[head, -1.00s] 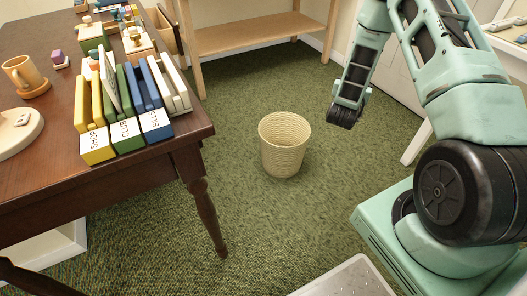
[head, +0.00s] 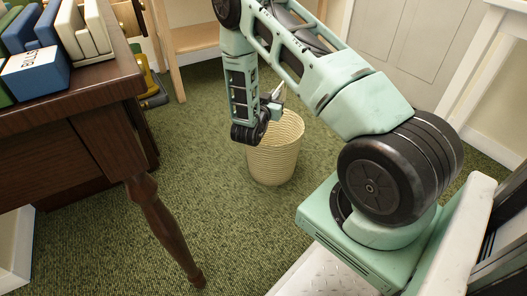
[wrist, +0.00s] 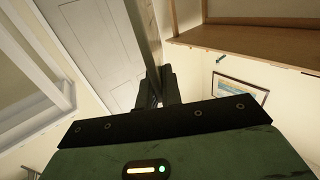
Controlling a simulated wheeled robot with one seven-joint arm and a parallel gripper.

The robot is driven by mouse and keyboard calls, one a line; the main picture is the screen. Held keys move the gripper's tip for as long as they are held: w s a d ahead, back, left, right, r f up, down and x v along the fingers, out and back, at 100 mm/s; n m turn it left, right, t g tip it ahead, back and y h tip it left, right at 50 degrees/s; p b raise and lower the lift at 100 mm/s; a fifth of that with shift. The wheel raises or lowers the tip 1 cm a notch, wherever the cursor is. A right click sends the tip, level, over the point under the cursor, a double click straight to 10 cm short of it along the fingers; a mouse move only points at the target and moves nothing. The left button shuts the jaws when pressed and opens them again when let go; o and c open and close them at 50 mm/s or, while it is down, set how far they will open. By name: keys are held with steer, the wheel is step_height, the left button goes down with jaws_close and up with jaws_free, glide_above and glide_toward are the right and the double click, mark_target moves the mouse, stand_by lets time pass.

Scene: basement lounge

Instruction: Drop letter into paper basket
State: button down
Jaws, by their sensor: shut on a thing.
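The woven cream paper basket (head: 273,160) stands upright on the green carpet in the head view. My gripper (head: 277,97) is in front of its far-left rim in that view; its height above the basket is hard to judge. In the wrist view its dark fingers (wrist: 163,87) are closed on a thin, greyish-brown flat piece (wrist: 145,45) seen nearly edge-on, which I take to be the letter. In the head view only a small pale bit shows at the fingers. The basket is not visible in the wrist view.
A dark wooden table (head: 105,85) with a blue-fronted letter holder (head: 36,75) stands at the left, its turned leg (head: 165,230) near the front. A wooden shelf (head: 190,38) and a white door (head: 400,40) are behind. Carpet between table and basket is clear.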

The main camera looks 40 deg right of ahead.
steer(key=shift+f+b, duration=2.4)
steer(key=shift+f, duration=0.6)
steer(key=c, duration=1.5)
jaws_free()
steer(key=shift+a, duration=0.1)
steer(key=p+v, duration=0.6)
steer(key=v, duration=1.1)
steer(key=shift+p, duration=0.35)
steer(key=shift+a, duration=0.15)
steer(key=shift+s, duration=0.1)
